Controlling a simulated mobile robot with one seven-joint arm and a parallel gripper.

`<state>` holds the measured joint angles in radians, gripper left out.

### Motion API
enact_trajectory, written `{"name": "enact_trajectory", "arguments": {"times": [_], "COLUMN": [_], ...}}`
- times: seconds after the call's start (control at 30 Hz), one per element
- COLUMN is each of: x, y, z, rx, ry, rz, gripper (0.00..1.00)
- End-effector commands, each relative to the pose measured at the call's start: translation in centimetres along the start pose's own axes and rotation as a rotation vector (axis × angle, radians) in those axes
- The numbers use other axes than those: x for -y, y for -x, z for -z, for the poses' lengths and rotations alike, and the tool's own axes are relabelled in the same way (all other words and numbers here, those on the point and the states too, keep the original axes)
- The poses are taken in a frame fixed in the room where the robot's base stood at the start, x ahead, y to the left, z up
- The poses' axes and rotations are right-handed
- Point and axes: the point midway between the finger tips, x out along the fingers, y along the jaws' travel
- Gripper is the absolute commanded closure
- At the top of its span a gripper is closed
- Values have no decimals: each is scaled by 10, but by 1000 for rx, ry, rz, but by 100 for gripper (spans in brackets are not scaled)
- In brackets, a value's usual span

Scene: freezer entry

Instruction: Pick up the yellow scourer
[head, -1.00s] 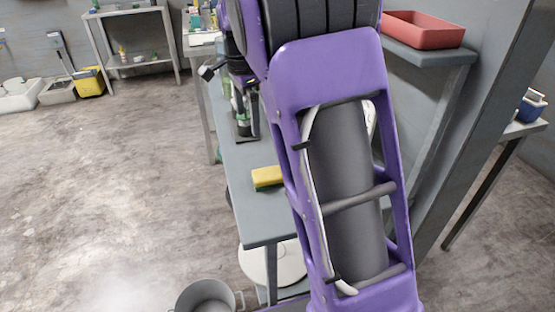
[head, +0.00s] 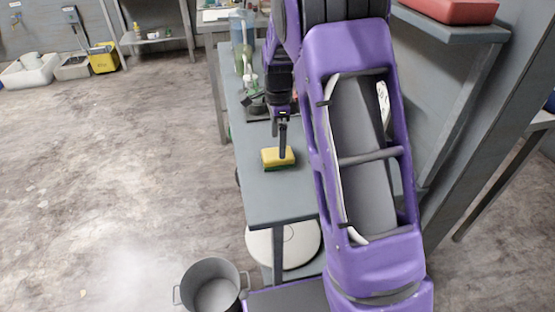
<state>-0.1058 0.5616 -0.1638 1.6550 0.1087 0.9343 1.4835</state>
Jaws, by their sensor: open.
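The yellow scourer (head: 272,158), with a dark green underside, lies on the grey table (head: 262,203) near its front end. My gripper (head: 282,150) points down at the scourer's right part, with a dark finger in front of it. The gripper is open. Only one finger shows clearly, and I cannot tell whether it touches the scourer. My purple arm covers the right side of the table.
Bottles (head: 242,50) and other items stand farther back on the table. A red tray (head: 452,10) sits on a shelf at right. A grey pot (head: 211,287) and a round white lidded container (head: 283,245) stand low by the table's front. The floor at left is clear.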

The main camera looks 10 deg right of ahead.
Motion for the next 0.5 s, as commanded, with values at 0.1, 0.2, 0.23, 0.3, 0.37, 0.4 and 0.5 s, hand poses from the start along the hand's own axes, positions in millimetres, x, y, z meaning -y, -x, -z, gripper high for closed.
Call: {"name": "enact_trajectory", "arguments": {"times": [0.1, 0.2, 0.23, 0.3, 0.37, 0.4, 0.5], "x": [-1, -2, -2, -4, -4, -3, -3], "y": [-7, -20, -24, -36, -44, -48, -54], "z": [0, -1, -2, -2, -2, -3, -3], "rx": [0, 0, 0, 0, 0, 0, 0], "ry": [0, 0, 0, 0, 0, 0, 0], "rz": [-1, -1, -2, -3, -3, -1, 0], "gripper": [0, 0, 0, 0, 0, 0, 0]}}
